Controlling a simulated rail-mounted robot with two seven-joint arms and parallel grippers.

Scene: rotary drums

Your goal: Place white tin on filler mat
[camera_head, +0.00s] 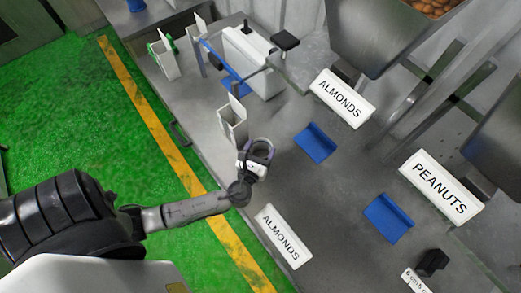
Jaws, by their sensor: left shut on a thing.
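A white tin (233,127), tall and open-topped, is near the middle of the head view, above the grey table. My left gripper (258,150) is at the tin's lower right side and is shut on it. The contact is small and partly hidden, and I cannot tell whether the tin touches the table. A blue mat (315,143) lies to the right of the tin, below an ALMONDS sign. Another blue mat (388,217) lies further right, by the PEANUTS sign. I cannot tell which is the filler mat. My right gripper is not in view.
Two more white tins (163,62) stand at the upper left by a white machine (252,62) with a blue mat beside it. An ALMONDS sign (283,236) lies near the table's front edge. A hopper (385,30) overhangs the upper right. Table between signs is clear.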

